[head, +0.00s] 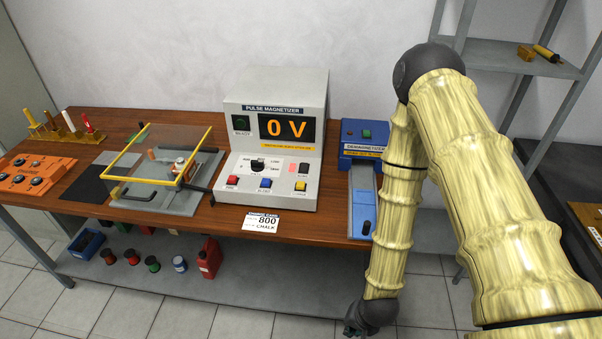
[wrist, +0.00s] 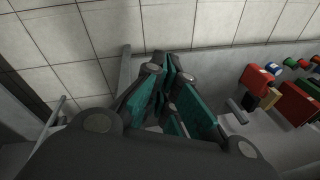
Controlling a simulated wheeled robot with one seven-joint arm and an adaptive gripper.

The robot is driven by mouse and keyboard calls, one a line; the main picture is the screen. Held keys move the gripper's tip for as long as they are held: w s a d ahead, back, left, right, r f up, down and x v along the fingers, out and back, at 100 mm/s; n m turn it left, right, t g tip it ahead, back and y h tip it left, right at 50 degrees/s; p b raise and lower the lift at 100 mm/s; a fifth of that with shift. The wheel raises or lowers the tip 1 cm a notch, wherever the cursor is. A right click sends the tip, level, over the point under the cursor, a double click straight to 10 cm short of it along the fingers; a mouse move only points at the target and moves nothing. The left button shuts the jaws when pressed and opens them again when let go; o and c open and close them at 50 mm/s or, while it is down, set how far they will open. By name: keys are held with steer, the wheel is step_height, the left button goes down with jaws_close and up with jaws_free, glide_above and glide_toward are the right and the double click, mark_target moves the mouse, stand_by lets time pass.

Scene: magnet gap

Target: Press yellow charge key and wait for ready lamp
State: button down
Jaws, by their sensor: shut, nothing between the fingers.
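The pulse magnetizer (head: 268,165) is a pale grey box at the back middle of the bench in the head view. Its display (head: 286,128) reads 0 V in orange. The yellow charge key (head: 302,187) is at the lower right of its front panel, right of a blue key (head: 265,183) and a red key (head: 232,181). The ready lamp (head: 240,123), left of the display, looks dark green and unlit. My gripper (wrist: 168,88) is shut and empty in the wrist view, pointing at the floor and lower shelf, away from the key.
A blue demagnetizer (head: 362,140) stands right of the magnetizer, partly behind my arm. A fixture with a yellow-framed clear guard (head: 160,150) is left of it. The lower shelf (head: 230,300) holds several small items.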

mark_target(298, 185)
steer(key=w+a+r+m+t+p, duration=0.1)
steer(key=w+a+r+m+p, duration=0.1)
steer(key=w+r, duration=0.3)
steer(key=w+a+r+m+y+p, duration=0.1)
steer(key=w+a+r+m+p, duration=0.1)
steer(key=w+r+p, duration=0.2)
steer(key=w+a+r+m+t+p, duration=0.1)
steer(key=w+a+r+m+p, duration=0.1)
steer(key=w+r, duration=0.5)
steer(key=shift+w+r+m+t+p, duration=0.3)
steer(key=shift+r+p, duration=0.25)
steer(key=shift+p, duration=0.3)
steer(key=w+r+m, duration=0.1)
steer(key=w, duration=0.1)
steer(key=w+a+r, duration=0.1)
steer(key=w+r, duration=0.1)
steer(key=w+a+r+m+t, duration=0.1)
steer(key=w+r, duration=0.1)
steer(key=shift+w+m+y+p, duration=0.2)
steer(key=shift+m+y+p, duration=0.1)
steer(key=shift+y+p, duration=0.1)
steer(key=w+a+r+m+t+p, duration=0.1)
steer(key=w+a+r+m, duration=0.1)
steer(key=w+r, duration=0.4)
steer(key=w+a+r+m+t+y+p, duration=0.1)
steer(key=w+a+r+m, duration=0.1)
steer(key=w+r, duration=0.4)
steer(key=shift+w+a+r+m, duration=0.15)
steer(key=shift+a+r+m, duration=0.1)
steer(key=shift+r+m, duration=0.6)
